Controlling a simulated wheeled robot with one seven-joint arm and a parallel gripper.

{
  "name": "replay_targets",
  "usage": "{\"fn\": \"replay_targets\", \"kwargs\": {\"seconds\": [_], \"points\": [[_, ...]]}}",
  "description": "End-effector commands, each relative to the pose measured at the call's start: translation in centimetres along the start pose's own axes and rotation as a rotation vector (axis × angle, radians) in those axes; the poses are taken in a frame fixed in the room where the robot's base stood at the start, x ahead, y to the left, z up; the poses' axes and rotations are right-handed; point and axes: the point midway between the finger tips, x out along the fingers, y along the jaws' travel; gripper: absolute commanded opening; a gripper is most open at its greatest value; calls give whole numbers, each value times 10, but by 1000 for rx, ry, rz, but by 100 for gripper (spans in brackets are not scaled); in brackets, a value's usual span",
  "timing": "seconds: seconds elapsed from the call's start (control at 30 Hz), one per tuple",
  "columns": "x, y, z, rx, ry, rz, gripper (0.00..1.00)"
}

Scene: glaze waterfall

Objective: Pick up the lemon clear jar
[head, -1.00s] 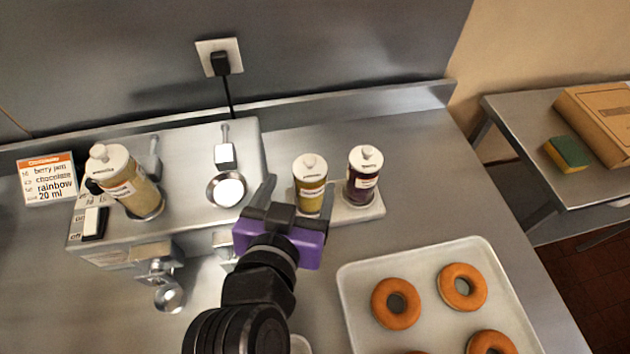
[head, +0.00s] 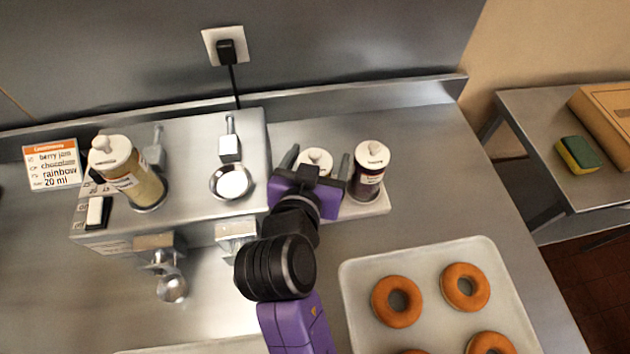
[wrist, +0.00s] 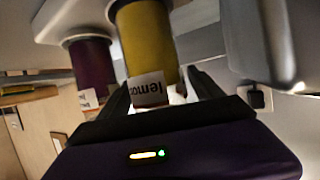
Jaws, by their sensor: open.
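The lemon clear jar (head: 314,158) has a white lid and yellow contents. In the head view only its lid shows well, as my gripper hides its body. In the wrist view the yellow jar (wrist: 145,40) with a "lemon" label stands between the two dark fingers. My gripper (head: 317,163) is open, with one finger on each side of the jar. I cannot tell whether the fingers touch it.
A dark purple jar (head: 368,170) stands close to the right finger, on the same pale tray (head: 376,207). A steel dispenser (head: 203,135) holding another jar (head: 130,175) stands at left. A donut tray (head: 365,264) lies at front right.

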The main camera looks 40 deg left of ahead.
Motion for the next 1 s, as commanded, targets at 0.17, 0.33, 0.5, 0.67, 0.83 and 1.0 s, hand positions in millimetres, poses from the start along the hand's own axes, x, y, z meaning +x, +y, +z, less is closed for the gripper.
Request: {"fn": "replay_targets", "kwargs": {"seconds": [0.17, 0.33, 0.5, 0.67, 0.83, 1.0], "points": [[0, 0, 0, 0, 0, 0, 76], [0, 0, 0, 0, 0, 0, 46], [0, 0, 1, 0, -1, 0, 13], [0, 0, -1, 1, 2, 0, 0], [0, 0, -1, 1, 2, 0, 0], [-1, 1, -6, 1, 3, 0, 0]]}}
